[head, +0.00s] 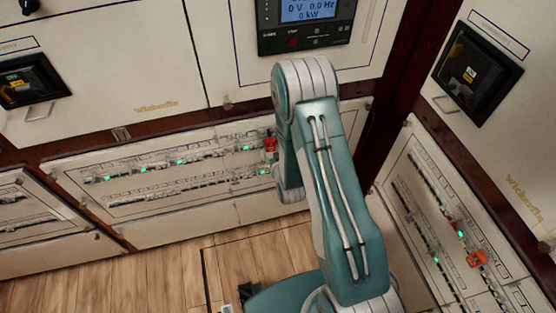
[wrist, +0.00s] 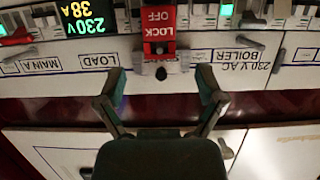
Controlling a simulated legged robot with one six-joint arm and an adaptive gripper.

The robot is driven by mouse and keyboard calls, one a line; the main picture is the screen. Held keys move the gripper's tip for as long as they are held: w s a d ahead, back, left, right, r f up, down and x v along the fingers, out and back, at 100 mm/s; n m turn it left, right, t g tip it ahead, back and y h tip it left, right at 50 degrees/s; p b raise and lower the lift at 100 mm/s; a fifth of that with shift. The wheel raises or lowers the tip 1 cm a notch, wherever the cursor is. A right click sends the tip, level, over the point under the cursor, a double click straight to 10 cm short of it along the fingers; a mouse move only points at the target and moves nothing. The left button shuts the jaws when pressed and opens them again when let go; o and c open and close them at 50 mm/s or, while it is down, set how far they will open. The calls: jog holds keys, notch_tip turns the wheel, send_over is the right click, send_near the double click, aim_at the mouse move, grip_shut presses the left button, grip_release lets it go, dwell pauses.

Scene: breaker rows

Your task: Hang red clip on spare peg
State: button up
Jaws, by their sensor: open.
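The red clip (wrist: 161,18), marked LOCK OFF upside down, sits on the breaker row in the wrist view, between the LOAD and BOILER labels. In the head view a red piece (head: 270,145) shows on the breaker panel, just left of my arm. My gripper (wrist: 160,76) is open and empty. Its two fingertips are apart, just below the clip in the picture, one to each side of its line. A small dark round spot (wrist: 160,73) lies under the clip; I cannot tell if it is a peg. The gripper is hidden behind my arm in the head view.
The breaker panel (head: 150,208) has rows of switches with green lights. An orange-red piece (head: 477,259) is on the right-hand panel. A meter display (wrist: 86,18) sits left of the clip. Small levers (wrist: 250,41) stick out along the row. Wooden floor (head: 150,280) is free below.

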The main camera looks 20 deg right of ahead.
jog(key=v, duration=0.7)
dwell(0.5)
jog(key=shift+r, duration=0.1)
